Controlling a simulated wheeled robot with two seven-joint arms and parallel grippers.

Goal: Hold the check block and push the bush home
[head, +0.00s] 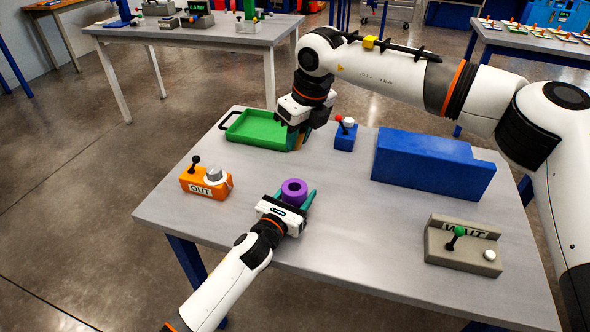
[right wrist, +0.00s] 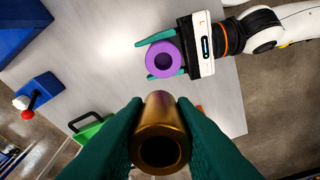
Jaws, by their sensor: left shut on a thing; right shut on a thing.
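The check block is a purple round block (head: 294,187) with a hole in its top, near the middle front of the grey table. My left gripper (head: 295,197) is shut on it, one teal finger on each side. The block and its dark bore also show in the right wrist view (right wrist: 163,47). The bush is a brass-coloured hollow cylinder (right wrist: 160,108), its open end facing the camera. My right gripper (right wrist: 160,125) is shut on it. In the head view my right gripper (head: 301,137) is over the right end of the green tray, apart from the block; the bush is mostly hidden there.
The green tray (head: 236,131) lies at the back left. An orange box marked OUT (head: 193,187) stands left, a blue box with a red lever (head: 344,141) at the back. A large blue block (head: 430,163) and a grey lever fixture (head: 462,258) stand right. The table between is clear.

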